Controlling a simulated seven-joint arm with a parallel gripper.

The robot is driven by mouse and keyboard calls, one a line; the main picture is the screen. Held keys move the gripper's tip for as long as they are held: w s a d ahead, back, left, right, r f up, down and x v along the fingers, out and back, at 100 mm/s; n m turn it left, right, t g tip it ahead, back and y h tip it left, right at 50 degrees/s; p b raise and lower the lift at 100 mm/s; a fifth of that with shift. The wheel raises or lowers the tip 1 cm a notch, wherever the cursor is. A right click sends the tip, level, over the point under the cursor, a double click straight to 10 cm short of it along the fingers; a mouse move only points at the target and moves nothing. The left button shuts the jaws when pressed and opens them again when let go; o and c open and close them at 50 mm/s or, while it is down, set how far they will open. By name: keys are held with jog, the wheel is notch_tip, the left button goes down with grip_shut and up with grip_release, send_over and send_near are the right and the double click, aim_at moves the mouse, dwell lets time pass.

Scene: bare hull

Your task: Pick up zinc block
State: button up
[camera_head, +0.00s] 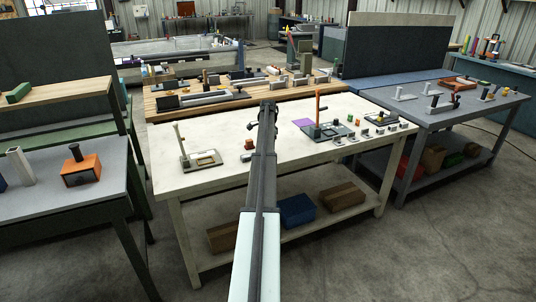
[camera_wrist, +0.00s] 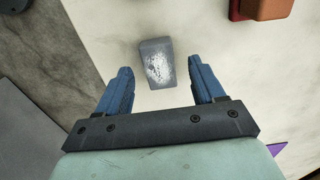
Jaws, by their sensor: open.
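The zinc block (camera_wrist: 156,64) is a small grey block with a pale, speckled top. It lies on the cream tabletop in the wrist view. My gripper (camera_wrist: 161,68) is open above it, with one blue finger at each side in the picture. The block's near end shows between the fingertips and its far end reaches beyond them. No contact shows, and the height gap is hard to judge. In the head view a small grey block (camera_head: 246,157) sits just left of my arm, near the table's middle; my jaws cannot be made out there.
A reddish object (camera_wrist: 262,8) lies at the wrist view's upper right. A purple sheet (camera_head: 303,122) and an orange post (camera_head: 318,105) stand right of my arm. A stand with a frame (camera_head: 203,160) is at the left. The table's front edge (camera_wrist: 90,45) runs close by the block.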

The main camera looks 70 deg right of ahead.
jog(key=shift+f, duration=0.8)
jog(key=shift+c, duration=0.5)
grip_shut()
